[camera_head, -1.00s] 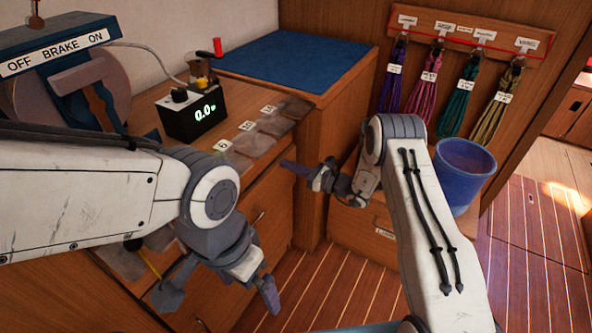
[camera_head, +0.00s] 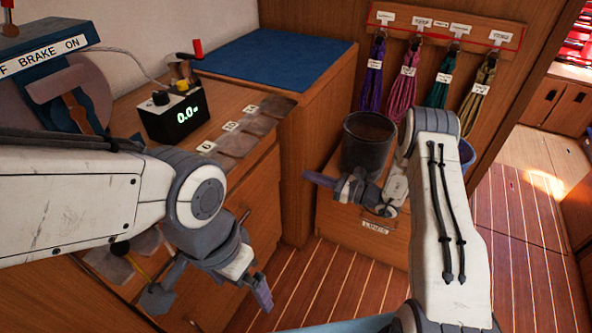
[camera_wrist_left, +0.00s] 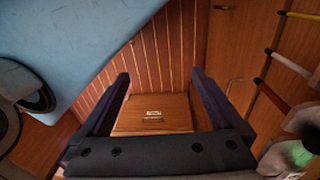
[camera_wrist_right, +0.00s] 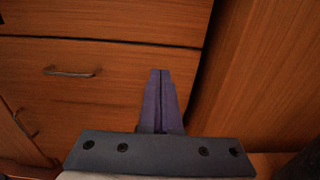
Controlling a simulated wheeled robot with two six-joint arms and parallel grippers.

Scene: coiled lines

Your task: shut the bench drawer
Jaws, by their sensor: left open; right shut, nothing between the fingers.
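The wooden bench (camera_head: 262,190) stands at the left in the head view, with a drawer handle (camera_head: 243,216) on its front. In the right wrist view I see stacked drawer fronts, with a handled drawer front (camera_wrist_right: 110,95) below another front (camera_wrist_right: 110,18). I cannot tell how far any drawer stands out. My right gripper (camera_head: 310,178) is shut and empty, its fingers (camera_wrist_right: 161,75) pointing toward these fronts; contact is unclear. My left gripper (camera_head: 208,292) is open and empty, low in front of the bench; its spread fingers also show in the left wrist view (camera_wrist_left: 160,76).
A labelled wooden locker (camera_head: 365,240) carries a dark bucket (camera_head: 368,145). A blue bucket (camera_head: 466,153) is mostly hidden behind my right arm. Coiled lines (camera_head: 438,90) hang on the wall behind. A readout box (camera_head: 173,115) stands on the bench. Plank floor (camera_head: 320,280) is clear between bench and locker.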

